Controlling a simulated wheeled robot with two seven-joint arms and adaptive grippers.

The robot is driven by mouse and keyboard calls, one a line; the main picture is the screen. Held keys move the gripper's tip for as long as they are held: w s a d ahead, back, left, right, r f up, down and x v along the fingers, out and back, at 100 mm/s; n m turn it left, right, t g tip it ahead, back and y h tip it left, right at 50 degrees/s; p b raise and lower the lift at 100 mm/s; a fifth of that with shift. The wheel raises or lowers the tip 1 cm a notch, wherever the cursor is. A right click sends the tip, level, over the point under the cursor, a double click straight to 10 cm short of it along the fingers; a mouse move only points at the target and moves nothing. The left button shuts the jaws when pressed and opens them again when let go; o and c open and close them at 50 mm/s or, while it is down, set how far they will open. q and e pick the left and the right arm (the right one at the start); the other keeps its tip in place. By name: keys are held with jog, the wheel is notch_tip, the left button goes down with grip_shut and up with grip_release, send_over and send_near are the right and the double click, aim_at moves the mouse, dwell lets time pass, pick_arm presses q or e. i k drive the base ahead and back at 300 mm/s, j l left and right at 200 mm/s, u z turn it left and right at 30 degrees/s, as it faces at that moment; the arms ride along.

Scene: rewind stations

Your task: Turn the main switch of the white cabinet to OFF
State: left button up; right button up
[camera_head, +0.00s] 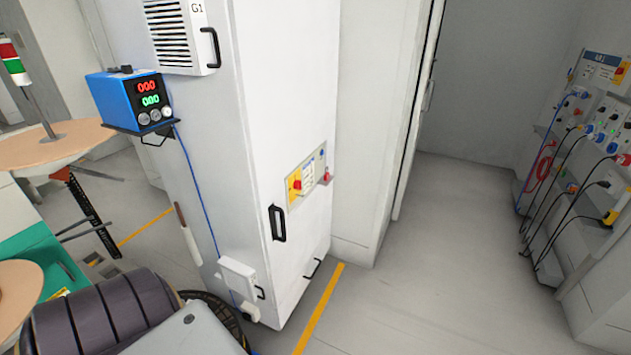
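The white cabinet (268,120) stands upright in the middle of the head view, seen from above at an angle. A small panel (307,175) on its right-hand face carries the main switch (297,185), a red knob on a yellow plate. The knob is too small to tell which position it points to. A black handle (277,223) sits below and left of the panel. Nothing covers the switch. Neither of my grippers is in view.
A blue power supply (132,100) with lit digits sits on a bracket on the cabinet's left face, its blue cable hanging down. A socket wall (602,110) with cables stands far right. Grey floor (430,270) lies clear between. A yellow line (318,312) marks the floor.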

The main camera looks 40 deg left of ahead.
aim_at(297, 184)
jog(key=i, duration=3.65)
jog(key=u, duration=2.15)
